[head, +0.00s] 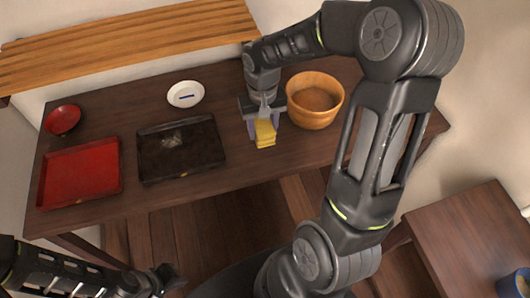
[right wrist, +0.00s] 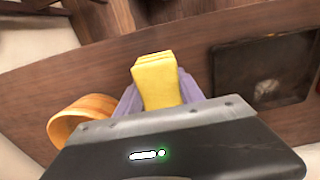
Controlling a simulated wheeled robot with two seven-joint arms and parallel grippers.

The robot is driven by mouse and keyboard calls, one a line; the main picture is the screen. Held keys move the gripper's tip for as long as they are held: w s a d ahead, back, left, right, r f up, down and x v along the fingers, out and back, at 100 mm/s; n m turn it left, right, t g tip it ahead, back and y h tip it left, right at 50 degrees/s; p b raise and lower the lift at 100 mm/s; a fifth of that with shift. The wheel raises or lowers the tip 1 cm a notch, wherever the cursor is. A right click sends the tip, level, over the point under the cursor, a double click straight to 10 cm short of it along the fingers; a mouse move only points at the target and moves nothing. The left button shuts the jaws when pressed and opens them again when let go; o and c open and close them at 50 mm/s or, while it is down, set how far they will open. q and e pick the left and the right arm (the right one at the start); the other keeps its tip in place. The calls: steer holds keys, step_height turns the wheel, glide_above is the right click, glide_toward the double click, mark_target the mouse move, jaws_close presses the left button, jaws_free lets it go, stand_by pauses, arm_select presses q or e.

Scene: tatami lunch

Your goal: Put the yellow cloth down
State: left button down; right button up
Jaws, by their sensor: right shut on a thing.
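The yellow cloth (head: 265,134) is a small folded block between the fingers of my right gripper (head: 263,124), over the table between the black tray and the wooden bowl. In the right wrist view the cloth (right wrist: 156,82) sits between the purple fingers of my right gripper (right wrist: 157,96), which is shut on it. Whether the cloth touches the table top is hard to tell. My left gripper (head: 170,279) is low at the bottom left of the head view, away from the table; its fingers are too unclear to read.
A black tray (head: 148,176) with a pale mark, a red tray (head: 48,196), a red bowl (head: 63,120), a white dish (head: 186,94) and a wooden bowl (head: 337,96) stand on the dark table (head: 245,178). The table's front strip is clear. A side table (head: 470,235) stands at right.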

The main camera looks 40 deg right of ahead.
glide_above(263, 156)
steer(key=shift+w+f+p, duration=0.1)
steer(key=shift+f+p, duration=0.2)
steer(key=shift+f, duration=2.5)
step_height(263, 156, down, 3)
steer(key=shift+f, duration=0.4)
steer(key=shift+f, duration=0.15)
steer(key=o, duration=1.2)
